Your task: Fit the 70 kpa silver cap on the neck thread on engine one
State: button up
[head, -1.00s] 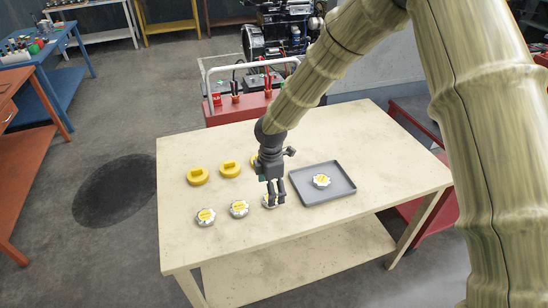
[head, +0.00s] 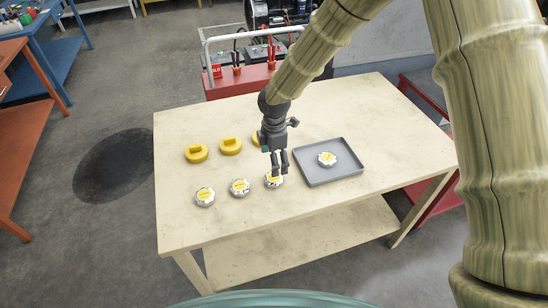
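Several silver caps with yellow labels are in the head view; the print is too small to read. One silver cap (head: 327,159) lies in the grey tray (head: 348,174). Three more stand in a row on the table: the left cap (head: 204,197), the middle cap (head: 239,187) and the right cap (head: 273,181). My gripper (head: 280,172) points down with its fingers apart, at or just above the right cap and partly covering it. I cannot tell whether it touches. An engine (head: 267,14) shows at the top edge, cut off; its neck thread cannot be made out.
Yellow caps stand behind the silver row: one at left (head: 196,153), one in the middle (head: 231,145), and one partly hidden by my gripper (head: 256,139). A red cart (head: 240,82) with a white rail stands behind the table (head: 180,226). The table's front is clear.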

aim_at(273, 179)
jog(key=w+f, duration=0.1)
jog(key=f+b, duration=0.1)
jog(key=f, duration=0.1)
jog(key=shift+w+a, duration=0.15)
jog(key=shift+w, duration=0.25)
jog(key=shift+f, duration=0.25)
jog(key=shift+s+f+b, duration=0.2)
jog(key=shift+s+b, duration=0.2)
jog(key=shift+s, duration=0.25)
jog(key=shift+s+f, duration=0.2)
jog(key=f, duration=0.1)
jog(key=w+f+b, duration=0.1)
jog(key=shift+w+f, duration=0.1)
jog(key=shift+f, duration=0.3)
jog(key=shift+s+f, duration=0.35)
jog(key=shift+f, duration=0.05)
jog(key=shift+w+f+b, duration=0.2)
jog(key=shift+f+b, duration=0.05)
jog(key=shift+b, duration=0.05)
jog(key=shift+s+r, duration=0.1)
